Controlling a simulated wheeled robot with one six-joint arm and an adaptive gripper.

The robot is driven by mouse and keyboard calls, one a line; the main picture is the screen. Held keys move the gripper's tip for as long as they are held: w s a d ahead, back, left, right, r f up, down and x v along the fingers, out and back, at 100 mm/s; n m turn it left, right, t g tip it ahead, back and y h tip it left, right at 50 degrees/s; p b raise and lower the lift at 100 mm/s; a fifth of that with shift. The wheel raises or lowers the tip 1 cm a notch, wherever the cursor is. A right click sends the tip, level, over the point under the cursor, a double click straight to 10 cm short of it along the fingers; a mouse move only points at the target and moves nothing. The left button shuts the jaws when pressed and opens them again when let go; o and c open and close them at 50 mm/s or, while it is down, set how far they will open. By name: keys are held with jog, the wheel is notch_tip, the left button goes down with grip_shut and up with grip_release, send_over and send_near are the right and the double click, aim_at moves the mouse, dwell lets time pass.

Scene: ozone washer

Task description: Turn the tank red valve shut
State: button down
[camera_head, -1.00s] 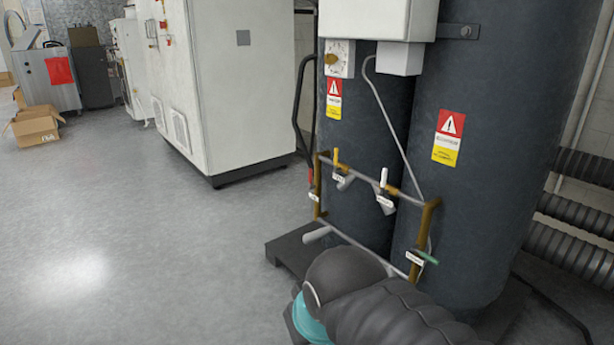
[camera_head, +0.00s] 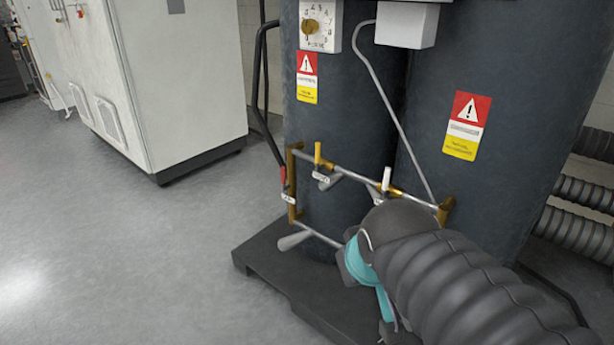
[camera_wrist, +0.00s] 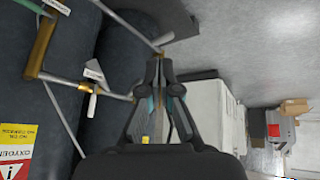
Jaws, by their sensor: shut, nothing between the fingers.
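The red valve (camera_head: 283,176) is a small red handle at the left brass post of the pipe frame, in front of the dark tanks (camera_head: 348,110). A white tag hangs just below it. I cannot make it out in the wrist view, where my fingers cover part of the pipe frame. My gripper (camera_wrist: 160,68) is shut and empty in the wrist view, with a brass fitting (camera_wrist: 160,51) beyond the fingertips. I cannot tell the gap between the fingers and the pipes.
A yellow-handled valve (camera_head: 318,153) and a white-handled valve (camera_head: 386,178) sit on the upper pipe. The tanks stand on a dark plinth (camera_head: 262,262). A white cabinet (camera_head: 190,75) stands behind left. The grey floor (camera_head: 120,250) at left is clear.

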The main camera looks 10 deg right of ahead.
jog(key=w+d+f+n+t+h+b, duration=0.1)
jog(key=w+d+n+t+b, duration=0.3)
jog(key=w, duration=0.9)
jog(key=n+t+y+b, duration=0.6)
jog(key=n+y, duration=0.3)
jog(key=n, duration=0.9)
send_near(285, 177)
jog(key=x, duration=0.7)
jog(key=shift+w, duration=0.1)
jog(key=shift+d+r, duration=0.1)
jog(key=shift+d, duration=0.05)
